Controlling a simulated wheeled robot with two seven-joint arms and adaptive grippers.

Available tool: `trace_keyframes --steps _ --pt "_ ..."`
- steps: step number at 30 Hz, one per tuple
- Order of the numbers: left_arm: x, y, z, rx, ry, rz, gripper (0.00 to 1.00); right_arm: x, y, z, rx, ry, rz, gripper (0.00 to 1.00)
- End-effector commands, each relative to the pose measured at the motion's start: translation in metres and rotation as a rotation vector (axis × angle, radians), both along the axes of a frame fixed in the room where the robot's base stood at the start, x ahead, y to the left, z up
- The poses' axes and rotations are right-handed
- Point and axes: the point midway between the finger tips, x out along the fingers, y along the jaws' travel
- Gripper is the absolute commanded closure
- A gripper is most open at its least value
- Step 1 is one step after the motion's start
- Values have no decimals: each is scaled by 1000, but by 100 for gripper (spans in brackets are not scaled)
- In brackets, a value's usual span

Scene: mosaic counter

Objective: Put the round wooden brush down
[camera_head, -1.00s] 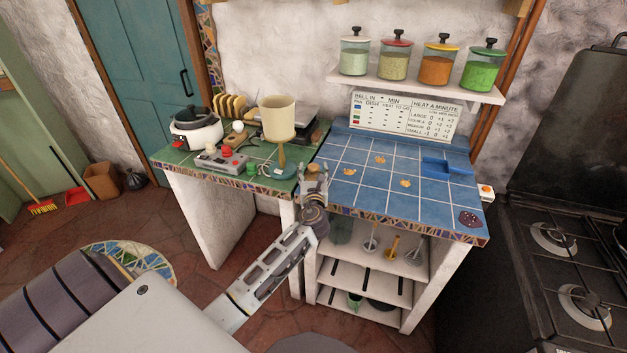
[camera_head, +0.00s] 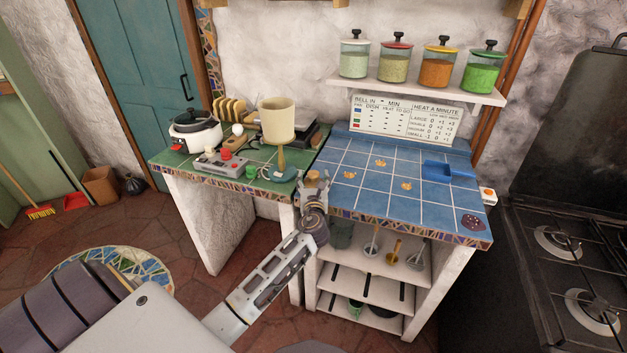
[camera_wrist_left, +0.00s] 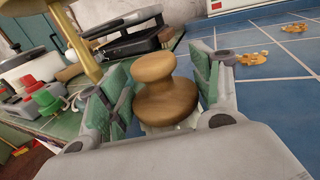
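The round wooden brush (camera_wrist_left: 166,88) has a tan knob handle and sits between my left gripper's green-padded fingers in the left wrist view. In the head view my left gripper (camera_head: 314,184) is at the front edge of the counter, where the green top meets the blue tiled top (camera_head: 345,199). The brush (camera_head: 313,176) shows small between the fingers there. Its underside is mostly hidden by the gripper. My right gripper is not in view.
A beige-shaded lamp (camera_head: 280,120) stands close left of the gripper, with a grey control box (camera_head: 220,161) beyond. Small orange pieces lie on the blue tiles. A blue tray (camera_head: 447,172) and a dark red round item (camera_head: 472,222) are at the right. Much of the blue top is clear.

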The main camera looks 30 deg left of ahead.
Motion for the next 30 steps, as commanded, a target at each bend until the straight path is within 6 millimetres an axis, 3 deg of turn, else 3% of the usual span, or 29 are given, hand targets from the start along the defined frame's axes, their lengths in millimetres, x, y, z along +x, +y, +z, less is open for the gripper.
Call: trace_keyframes --steps 2,17,30 --pt "0 0 0 0 0 0 21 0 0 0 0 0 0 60" --pt "-1 -1 3 0 0 0 21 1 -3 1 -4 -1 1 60" --pt "-34 -22 2 0 1 -1 21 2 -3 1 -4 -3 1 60"
